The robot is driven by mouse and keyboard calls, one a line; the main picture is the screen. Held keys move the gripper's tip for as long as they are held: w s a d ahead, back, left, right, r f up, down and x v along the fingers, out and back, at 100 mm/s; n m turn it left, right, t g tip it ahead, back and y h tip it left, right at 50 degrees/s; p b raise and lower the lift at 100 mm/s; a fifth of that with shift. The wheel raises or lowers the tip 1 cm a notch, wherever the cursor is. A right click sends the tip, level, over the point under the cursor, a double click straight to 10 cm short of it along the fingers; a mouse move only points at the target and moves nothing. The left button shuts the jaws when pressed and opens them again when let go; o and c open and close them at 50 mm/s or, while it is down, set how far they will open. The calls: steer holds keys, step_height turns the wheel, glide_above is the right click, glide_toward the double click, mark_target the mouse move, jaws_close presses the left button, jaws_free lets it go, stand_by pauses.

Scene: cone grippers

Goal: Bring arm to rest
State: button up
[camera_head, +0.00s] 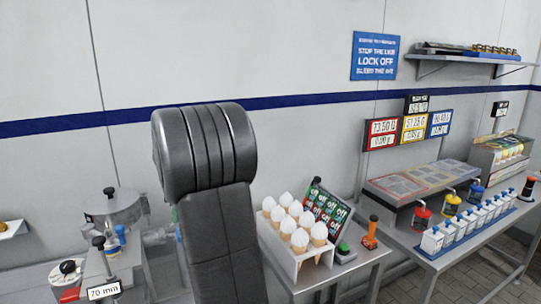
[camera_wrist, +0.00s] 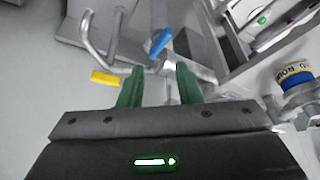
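My gripper (camera_wrist: 158,84) shows in the wrist view as two green fingers with a clear gap between them. It is open and nothing is held in the gap. Past the fingertips are grey bent pipework and a blue handle (camera_wrist: 160,42), apart from the fingers as far as I can tell. In the head view my dark arm stands upright in the middle, and my gripper is not visible there.
In the head view a white holder with several cones (camera_head: 297,256) stands on a table right of my arm. Metal machinery (camera_head: 118,215) is on the left. A shelf (camera_head: 470,57) hangs upper right.

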steer(key=shift+b+v, duration=0.35)
steer(key=shift+v, duration=2.65)
steer(key=shift+d, duration=0.15)
